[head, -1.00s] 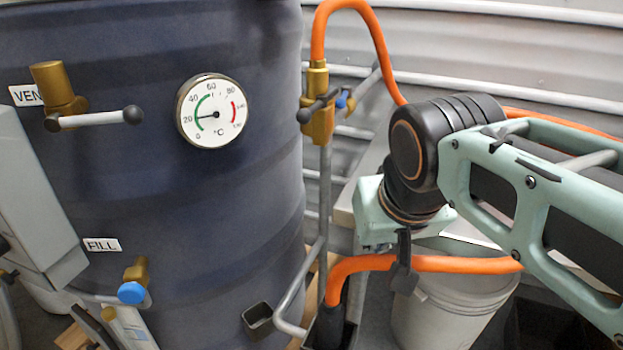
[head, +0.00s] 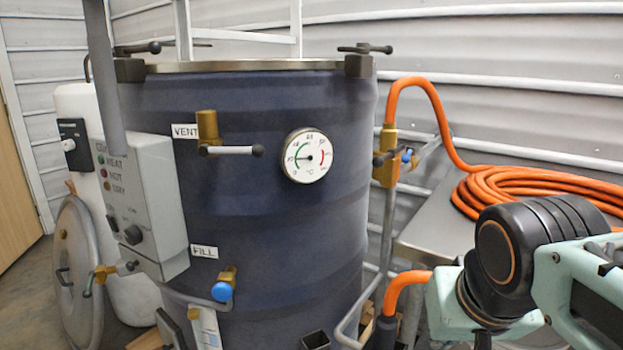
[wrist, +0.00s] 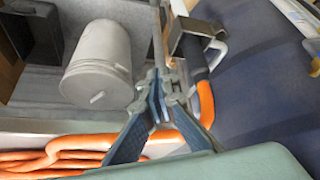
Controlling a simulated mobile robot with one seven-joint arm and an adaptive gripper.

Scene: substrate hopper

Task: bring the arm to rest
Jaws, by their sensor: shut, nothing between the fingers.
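My gripper (wrist: 161,88) shows in the wrist view with its two fingers closed together at the tips and nothing held. In the head view my arm is at the lower right, and the fingers are largely cut off by the bottom edge. The dark blue tank (head: 260,235) stands to the left of my arm, with a clear gap in the head view. In the wrist view the tank (wrist: 255,90) fills the right side. An orange hose (wrist: 205,103) passes behind the fingers; I cannot tell whether it touches them.
A grey bucket (wrist: 97,65) and a black bin (wrist: 30,45) lie beyond the fingers. Coiled orange hose (head: 520,185) rests on a metal bench (head: 432,232). A control box (head: 143,205), a gauge (head: 307,156) and valves project from the tank. A round lid (head: 75,270) leans at left.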

